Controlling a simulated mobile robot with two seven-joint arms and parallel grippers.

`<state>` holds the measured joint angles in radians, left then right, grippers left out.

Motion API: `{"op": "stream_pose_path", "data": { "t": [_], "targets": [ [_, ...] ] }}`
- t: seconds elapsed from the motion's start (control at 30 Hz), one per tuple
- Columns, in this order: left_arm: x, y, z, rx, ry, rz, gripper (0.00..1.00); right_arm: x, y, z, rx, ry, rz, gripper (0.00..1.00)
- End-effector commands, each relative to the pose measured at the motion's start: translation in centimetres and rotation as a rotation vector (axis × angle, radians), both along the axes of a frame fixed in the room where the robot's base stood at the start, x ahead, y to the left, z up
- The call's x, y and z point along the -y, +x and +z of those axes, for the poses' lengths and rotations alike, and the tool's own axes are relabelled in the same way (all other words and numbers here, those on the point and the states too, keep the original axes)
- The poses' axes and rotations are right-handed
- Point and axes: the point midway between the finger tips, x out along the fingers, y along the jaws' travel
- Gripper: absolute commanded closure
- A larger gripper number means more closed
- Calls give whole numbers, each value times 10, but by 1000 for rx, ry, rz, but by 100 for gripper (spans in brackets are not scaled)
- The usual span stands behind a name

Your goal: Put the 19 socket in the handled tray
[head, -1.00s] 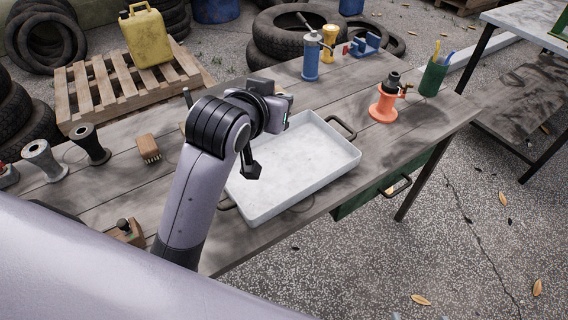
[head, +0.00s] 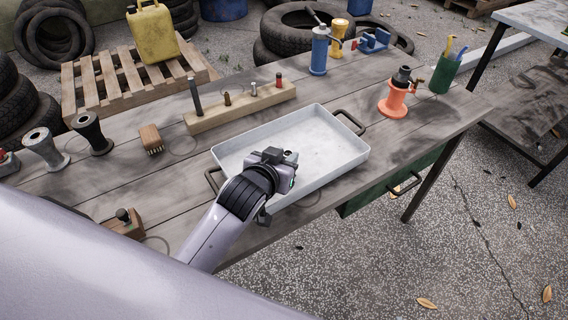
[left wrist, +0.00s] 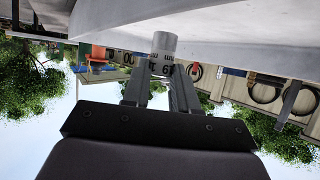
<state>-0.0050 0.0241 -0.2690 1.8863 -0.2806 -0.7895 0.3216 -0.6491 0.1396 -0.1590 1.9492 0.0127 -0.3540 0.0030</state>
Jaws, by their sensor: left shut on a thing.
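The handled tray (head: 338,160) is a shallow pale grey tray with dark handles at its ends, on the wooden bench. My left gripper (head: 286,160) is over the left front part of the tray. In the left wrist view, which looks upside down, its fingers (left wrist: 161,72) are shut on the 19 socket (left wrist: 164,46), a grey metal cylinder with a dark marked band. The pale tray surface (left wrist: 245,35) is close by the socket; I cannot tell whether they touch. In the head view my gripper hides the socket. My right gripper is not in view.
A wooden rack (head: 210,121) with several upright pieces stands behind the tray. A wooden brush (head: 151,140) and dark and grey spools (head: 92,134) are to the left. An orange stand (head: 396,101), green cup (head: 440,75) and blue cylinder (head: 319,52) are beyond.

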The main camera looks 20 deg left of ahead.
Motion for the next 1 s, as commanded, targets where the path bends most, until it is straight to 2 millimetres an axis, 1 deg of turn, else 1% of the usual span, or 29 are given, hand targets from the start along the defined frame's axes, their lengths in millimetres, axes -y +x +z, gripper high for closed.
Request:
{"op": "stream_pose_path", "data": {
  "t": [0.03, 0.1, 0.4, 0.53, 0.57, 0.6, 0.63, 0.9, 1.0],
  "targets": [
    [0, 0, -9, -2, 0, 0, 100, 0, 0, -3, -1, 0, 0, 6],
    [0, 0, -15, -1, 1, 0, 100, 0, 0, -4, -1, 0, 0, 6],
    [0, 0, -16, 2, 0, 0, 100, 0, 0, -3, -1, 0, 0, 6],
    [0, 0, -20, 1, -1, 0, 100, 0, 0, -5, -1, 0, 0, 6],
    [0, 0, -19, 1, 0, 0, 63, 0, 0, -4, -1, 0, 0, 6],
    [0, 0, -19, 1, 0, 0, 50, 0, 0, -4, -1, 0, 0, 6],
    [0, 0, -19, 1, 0, 0, 47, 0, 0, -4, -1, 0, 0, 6],
    [0, 0, -19, 1, 0, 0, 47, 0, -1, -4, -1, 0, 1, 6],
    [0, 0, -16, 2, 0, 0, 47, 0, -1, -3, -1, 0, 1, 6]
  ]
}}
